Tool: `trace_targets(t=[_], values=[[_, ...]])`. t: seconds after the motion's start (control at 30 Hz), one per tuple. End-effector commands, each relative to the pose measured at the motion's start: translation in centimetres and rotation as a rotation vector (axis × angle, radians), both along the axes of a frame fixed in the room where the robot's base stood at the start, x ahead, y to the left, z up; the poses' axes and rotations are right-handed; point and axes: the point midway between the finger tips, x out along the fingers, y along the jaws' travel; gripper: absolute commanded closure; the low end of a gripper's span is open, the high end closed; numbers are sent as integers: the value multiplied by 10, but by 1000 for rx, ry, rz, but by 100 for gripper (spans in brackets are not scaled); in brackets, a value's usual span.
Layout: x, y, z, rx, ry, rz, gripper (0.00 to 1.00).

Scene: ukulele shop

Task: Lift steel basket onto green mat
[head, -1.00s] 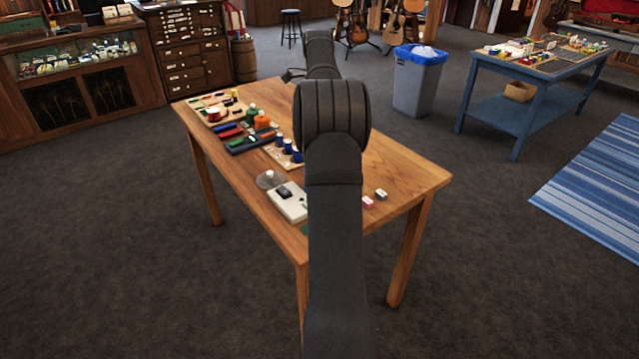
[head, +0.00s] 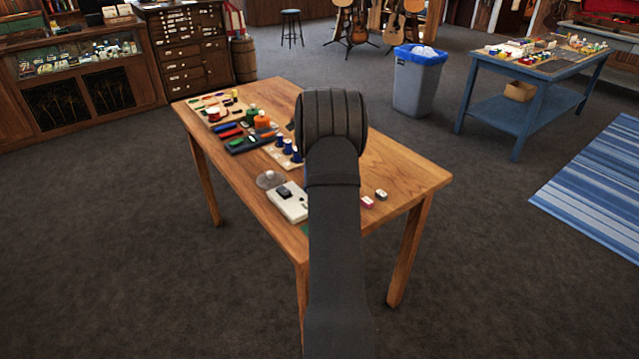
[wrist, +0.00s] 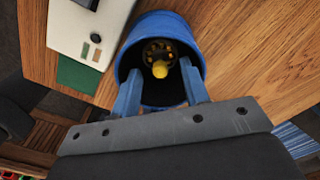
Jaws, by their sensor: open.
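In the wrist view a blue round container (wrist: 158,24) with a dark inside stands on the wood table. A yellow-tipped piece (wrist: 160,68) shows within it. No plainly steel basket shows, and I cannot tell whether this container is the basket. My gripper (wrist: 161,75) is open, its two blue fingers reaching over the container's near side; contact is unclear. A flat green patch, likely the green mat (wrist: 78,76), lies beside a white device. A sliver of green (head: 304,230) shows at the table's front edge in the head view, where my arm hides the gripper and container.
The white device (head: 288,202) sits left of my arm, with a clear round lid (head: 269,180) behind it. Blue spools (head: 284,148) and trays of tools fill the table's left side. Two small blocks (head: 380,195) lie to the right; the table's right side is mostly bare.

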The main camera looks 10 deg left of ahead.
Motion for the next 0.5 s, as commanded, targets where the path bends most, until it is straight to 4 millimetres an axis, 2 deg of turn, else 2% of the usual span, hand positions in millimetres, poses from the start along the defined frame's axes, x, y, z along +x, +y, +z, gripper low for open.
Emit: trace_targets(t=[0.03,0.17,0.43,0.5], values=[[-1,-1,-9,0,2,0,58],[0,0,-23,1,0,1,58],[0,0,-26,2,-1,1,58],[0,0,-26,2,-1,1,70]])
